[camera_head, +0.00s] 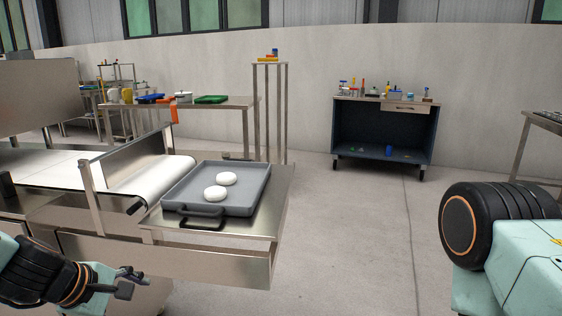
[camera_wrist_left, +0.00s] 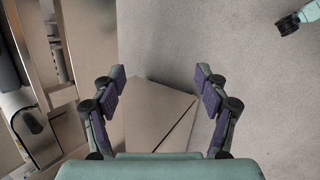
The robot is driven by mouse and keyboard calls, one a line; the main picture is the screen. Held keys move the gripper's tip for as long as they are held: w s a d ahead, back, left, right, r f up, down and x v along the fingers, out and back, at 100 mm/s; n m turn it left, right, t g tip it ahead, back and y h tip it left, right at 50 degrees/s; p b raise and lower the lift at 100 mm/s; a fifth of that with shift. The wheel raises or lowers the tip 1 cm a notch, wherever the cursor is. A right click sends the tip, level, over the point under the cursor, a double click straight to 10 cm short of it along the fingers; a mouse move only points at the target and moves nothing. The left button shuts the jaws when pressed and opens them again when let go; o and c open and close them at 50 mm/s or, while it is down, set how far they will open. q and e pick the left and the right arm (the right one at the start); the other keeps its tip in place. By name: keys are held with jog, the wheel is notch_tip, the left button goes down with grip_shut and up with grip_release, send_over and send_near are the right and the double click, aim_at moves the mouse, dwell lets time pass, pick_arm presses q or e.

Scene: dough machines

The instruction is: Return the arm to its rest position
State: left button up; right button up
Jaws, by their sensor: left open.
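My left gripper (camera_head: 130,284) comes in from the lower left in the head view, below and in front of the machine's outfeed shelf. In the left wrist view my left gripper (camera_wrist_left: 160,88) has its two fingers spread apart with nothing between them. Below it in that view are the floor and a beige panel. The right arm shows at the lower right of the head view as a dark ringed joint and a mint-green link. Its gripper is out of frame.
A grey tray (camera_head: 247,198) with two white dough pieces (camera_head: 215,193) sits on the metal shelf (camera_head: 268,222) beside the conveyor belt (camera_head: 160,181). A workbench (camera_head: 384,132) and a table (camera_head: 230,104) stand farther back. The middle floor (camera_head: 345,235) is clear.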

pick_arm(q)
jog(key=s+d+f+m+g+y, duration=0.1)
jog(key=s+d+f+m+g, duration=0.1)
jog(key=s+f+m, duration=0.6)
jog(key=s+d+f+m+g+y, duration=0.2)
jog(key=s+f+m, duration=0.6)
jog(key=s+f, duration=0.5)
jog(key=s+d+g, duration=0.1)
jog(key=s+g, duration=0.1)
jog(key=s, duration=0.6)
jog(key=shift+d+f+m, duration=0.25)
jog(key=shift+f+m, duration=0.05)
